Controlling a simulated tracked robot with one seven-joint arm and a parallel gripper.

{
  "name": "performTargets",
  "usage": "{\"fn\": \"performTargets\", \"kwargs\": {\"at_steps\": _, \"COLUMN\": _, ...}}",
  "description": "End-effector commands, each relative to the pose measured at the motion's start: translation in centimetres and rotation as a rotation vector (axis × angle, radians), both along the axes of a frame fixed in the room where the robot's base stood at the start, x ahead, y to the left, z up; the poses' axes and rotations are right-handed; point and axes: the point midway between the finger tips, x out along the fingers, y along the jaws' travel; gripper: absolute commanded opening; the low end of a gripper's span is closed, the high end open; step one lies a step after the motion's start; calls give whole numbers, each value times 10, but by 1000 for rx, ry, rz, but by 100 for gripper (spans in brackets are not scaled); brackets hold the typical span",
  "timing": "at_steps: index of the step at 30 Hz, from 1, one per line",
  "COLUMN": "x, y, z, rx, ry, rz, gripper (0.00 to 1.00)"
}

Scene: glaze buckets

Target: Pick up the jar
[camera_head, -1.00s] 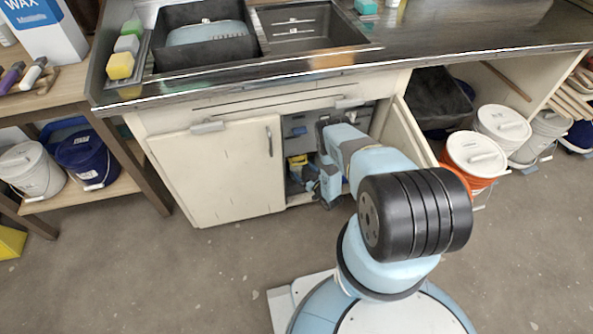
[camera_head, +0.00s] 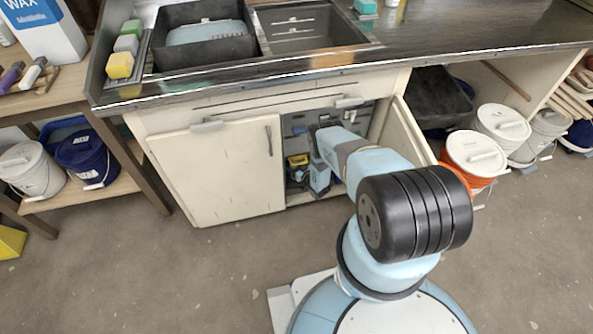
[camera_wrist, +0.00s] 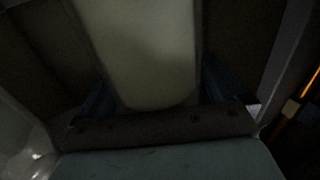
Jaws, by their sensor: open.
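In the wrist view a pale, rounded-ended object (camera_wrist: 145,50), which looks like the jar, fills the space between the dark blue fingers of my gripper (camera_wrist: 158,88). The fingers are open, one on each side of it. The view is too dark to tell whether either finger touches it. In the head view my arm reaches into the open cabinet (camera_head: 222,172) under the sink.
The open cabinet door (camera_head: 405,135) stands right of my arm. A yellow item (camera_head: 297,160) sits inside the cabinet, left of my arm. The counter (camera_head: 440,42) is above. An orange bucket (camera_head: 474,160) and white-lidded buckets stand at the right. The floor in front is clear.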

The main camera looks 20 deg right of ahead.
Motion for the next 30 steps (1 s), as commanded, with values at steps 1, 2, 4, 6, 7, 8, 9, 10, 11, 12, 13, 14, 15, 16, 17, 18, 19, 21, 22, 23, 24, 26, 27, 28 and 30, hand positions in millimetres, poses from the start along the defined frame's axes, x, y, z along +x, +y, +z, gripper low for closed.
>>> {"fn": "performTargets", "kwargs": {"at_steps": 1, "x": 0, "y": 0, "z": 0, "rx": 0, "ry": 0, "rz": 0, "gripper": 97}}
{"fn": "performTargets", "kwargs": {"at_steps": 2, "x": 0, "y": 0, "z": 0, "rx": 0, "ry": 0, "rz": 0, "gripper": 94}}
{"fn": "performTargets", "kwargs": {"at_steps": 4, "x": 0, "y": 0, "z": 0, "rx": 0, "ry": 0, "rz": 0, "gripper": 87}}
{"fn": "performTargets", "kwargs": {"at_steps": 6, "x": 0, "y": -1, "z": 0, "rx": 0, "ry": 0, "rz": 0, "gripper": 80}}
{"fn": "performTargets", "kwargs": {"at_steps": 7, "x": 0, "y": -1, "z": 0, "rx": 0, "ry": 0, "rz": 0, "gripper": 77}}
{"fn": "performTargets", "kwargs": {"at_steps": 8, "x": 0, "y": -1, "z": 0, "rx": 0, "ry": 0, "rz": -1, "gripper": 75}}
{"fn": "performTargets", "kwargs": {"at_steps": 9, "x": 0, "y": -1, "z": 0, "rx": 0, "ry": 0, "rz": -1, "gripper": 71}}
{"fn": "performTargets", "kwargs": {"at_steps": 10, "x": 0, "y": -1, "z": 0, "rx": 0, "ry": 0, "rz": -1, "gripper": 68}}
{"fn": "performTargets", "kwargs": {"at_steps": 11, "x": 0, "y": -1, "z": 0, "rx": 0, "ry": 0, "rz": -1, "gripper": 65}}
{"fn": "performTargets", "kwargs": {"at_steps": 12, "x": 0, "y": -1, "z": 0, "rx": 0, "ry": 0, "rz": -1, "gripper": 61}}
{"fn": "performTargets", "kwargs": {"at_steps": 13, "x": 0, "y": -1, "z": 0, "rx": 0, "ry": 0, "rz": -1, "gripper": 58}}
{"fn": "performTargets", "kwargs": {"at_steps": 14, "x": 0, "y": -1, "z": 0, "rx": 0, "ry": 0, "rz": -1, "gripper": 55}}
{"fn": "performTargets", "kwargs": {"at_steps": 15, "x": 0, "y": -1, "z": 0, "rx": 0, "ry": 0, "rz": -1, "gripper": 52}}
{"fn": "performTargets", "kwargs": {"at_steps": 16, "x": 0, "y": -1, "z": 0, "rx": 0, "ry": 0, "rz": -1, "gripper": 49}}
{"fn": "performTargets", "kwargs": {"at_steps": 17, "x": 0, "y": -2, "z": 0, "rx": 0, "ry": 0, "rz": -1, "gripper": 46}}
{"fn": "performTargets", "kwargs": {"at_steps": 18, "x": -1, "y": -2, "z": 0, "rx": 0, "ry": 0, "rz": -2, "gripper": 42}}
{"fn": "performTargets", "kwargs": {"at_steps": 19, "x": 0, "y": -2, "z": 0, "rx": 0, "ry": 0, "rz": -2, "gripper": 39}}
{"fn": "performTargets", "kwargs": {"at_steps": 21, "x": 0, "y": -2, "z": 0, "rx": 0, "ry": 0, "rz": -2, "gripper": 32}}
{"fn": "performTargets", "kwargs": {"at_steps": 22, "x": 0, "y": -2, "z": 0, "rx": 0, "ry": 0, "rz": -2, "gripper": 30}}
{"fn": "performTargets", "kwargs": {"at_steps": 23, "x": 0, "y": -2, "z": 0, "rx": 0, "ry": 0, "rz": -2, "gripper": 27}}
{"fn": "performTargets", "kwargs": {"at_steps": 24, "x": 0, "y": -2, "z": 0, "rx": 0, "ry": 0, "rz": -2, "gripper": 24}}
{"fn": "performTargets", "kwargs": {"at_steps": 26, "x": 0, "y": -2, "z": 1, "rx": 0, "ry": -1, "rz": -2, "gripper": 24}}
{"fn": "performTargets", "kwargs": {"at_steps": 27, "x": 0, "y": -2, "z": 1, "rx": 0, "ry": -1, "rz": -2, "gripper": 24}}
{"fn": "performTargets", "kwargs": {"at_steps": 28, "x": 0, "y": -2, "z": 1, "rx": 0, "ry": -1, "rz": -2, "gripper": 24}}
{"fn": "performTargets", "kwargs": {"at_steps": 30, "x": 0, "y": -2, "z": 1, "rx": 0, "ry": -1, "rz": -2, "gripper": 24}}
